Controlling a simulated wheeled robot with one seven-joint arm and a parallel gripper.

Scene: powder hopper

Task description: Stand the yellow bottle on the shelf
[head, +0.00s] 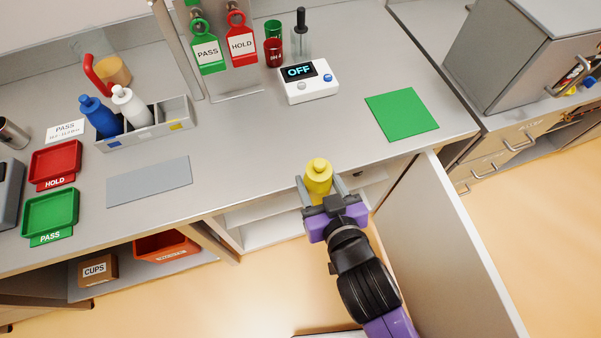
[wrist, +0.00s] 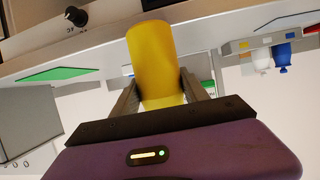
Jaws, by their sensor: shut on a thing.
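The yellow bottle (head: 318,176) is held between the two fingers of my gripper (head: 321,188), in front of the bench's front edge. In the wrist view the yellow bottle (wrist: 157,60) stands out beyond the fingers of my gripper (wrist: 160,92), which press on both its sides. An open cabinet with a pale shelf (head: 262,212) lies under the bench, just left of and beyond my gripper. Part of the shelf is hidden behind the bottle and my arm.
The open cabinet door (head: 455,240) stands to the right of my arm. The bench edge overhangs the cabinet. A green mat (head: 401,114), a white scale (head: 309,82) and a grey caddy (head: 146,130) with blue and white bottles are on the bench. A red bin (head: 165,246) sits in the left bay.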

